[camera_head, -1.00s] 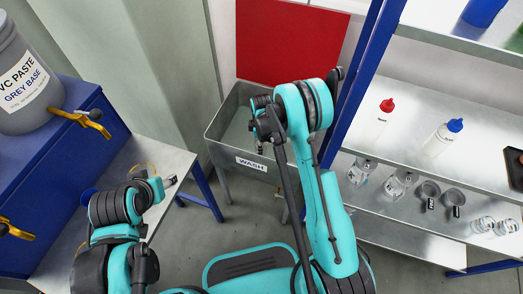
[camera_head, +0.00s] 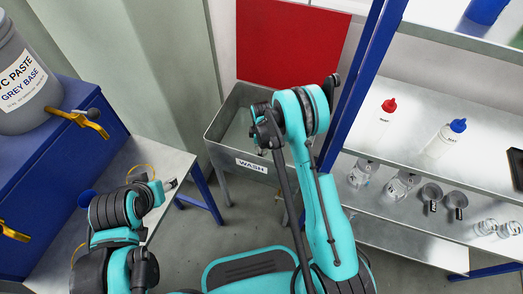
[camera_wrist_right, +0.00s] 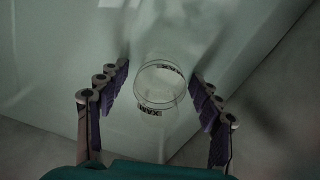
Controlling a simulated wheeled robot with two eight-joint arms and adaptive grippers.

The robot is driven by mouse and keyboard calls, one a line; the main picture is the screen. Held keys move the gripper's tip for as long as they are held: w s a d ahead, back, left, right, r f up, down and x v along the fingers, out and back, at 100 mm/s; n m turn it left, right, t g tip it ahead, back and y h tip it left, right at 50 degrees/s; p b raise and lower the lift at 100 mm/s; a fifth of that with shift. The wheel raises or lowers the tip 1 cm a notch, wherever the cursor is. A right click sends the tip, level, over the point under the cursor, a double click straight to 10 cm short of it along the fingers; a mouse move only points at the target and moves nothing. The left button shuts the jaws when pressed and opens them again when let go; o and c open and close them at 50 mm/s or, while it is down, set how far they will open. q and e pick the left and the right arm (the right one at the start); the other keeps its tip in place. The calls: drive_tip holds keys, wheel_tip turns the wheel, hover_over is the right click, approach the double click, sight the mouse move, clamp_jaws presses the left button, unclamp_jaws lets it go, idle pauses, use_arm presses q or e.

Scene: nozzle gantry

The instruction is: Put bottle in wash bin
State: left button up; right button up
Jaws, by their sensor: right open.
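The wash bin (camera_head: 228,128) is a grey metal tub with a "WASH" label, left of the blue-framed shelf in the head view. My right gripper (camera_head: 262,150) is over the bin, partly hidden by my own arm. In the right wrist view, my right gripper (camera_wrist_right: 159,90) is open, its fingers apart on both sides of a clear round bottle (camera_wrist_right: 158,84) with dark lettering. The bottle is seen end-on against pale surfaces, and a gap shows on each side of it. My left gripper (camera_head: 171,184) is low over the metal bench at left; its fingers are too small to read.
The shelf (camera_head: 440,175) at right holds a red-capped bottle (camera_head: 383,120), a blue-capped bottle (camera_head: 445,138), and several clear bottles and dark cups below. A grey paste bucket (camera_head: 25,80) stands on a blue cabinet (camera_head: 60,170) at left. A red panel (camera_head: 290,40) hangs behind the bin.

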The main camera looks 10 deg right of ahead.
drive_tip(key=s+d+r+m+t+p, duration=0.1)
drive_tip(key=s+r+m+t+p, duration=0.2)
drive_tip(key=r, duration=1.2)
drive_tip(key=s+r+m+p, duration=0.25)
drive_tip(key=s+r, duration=0.25)
drive_tip(key=r, duration=1.1)
drive_tip(key=s+r+m+t, duration=0.2)
drive_tip(key=s+m, duration=0.2)
drive_tip(key=s, duration=0.4)
drive_tip(key=s+d+r+m+t+b, duration=0.1)
drive_tip(key=s+r+m+t, duration=0.1)
drive_tip(key=s, duration=0.6)
drive_tip(key=shift+d+r+m, duration=0.25)
drive_tip(key=shift+r+m, duration=0.55)
drive_tip(key=shift+m, duration=0.45)
drive_tip(key=shift+s, duration=0.1)
